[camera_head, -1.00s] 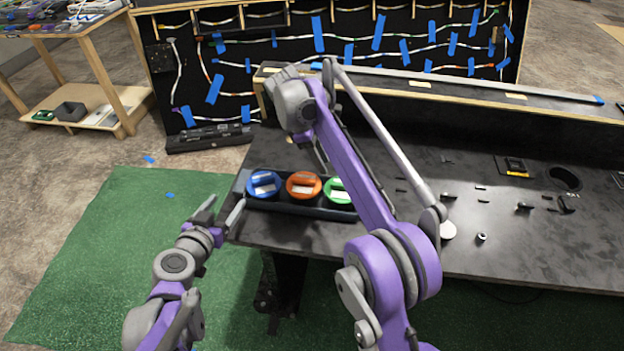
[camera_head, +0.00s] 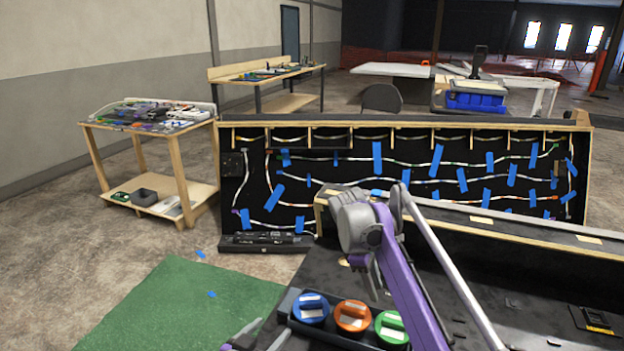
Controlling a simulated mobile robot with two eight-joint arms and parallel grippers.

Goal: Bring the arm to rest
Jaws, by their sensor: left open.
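My left gripper (camera_head: 263,334) shows only by its fingertips at the bottom edge, left of the dark tray. Its fingers are apart with nothing seen between them. My right arm (camera_head: 398,262) rises from the bottom edge, bends at a grey joint and crosses in front of the dark table.
The tray (camera_head: 287,305) holds a blue round piece (camera_head: 311,309), an orange one (camera_head: 352,317) and a green one (camera_head: 391,328). A black wiring board (camera_head: 330,205) stands behind. A wooden side table (camera_head: 97,160) is at left.

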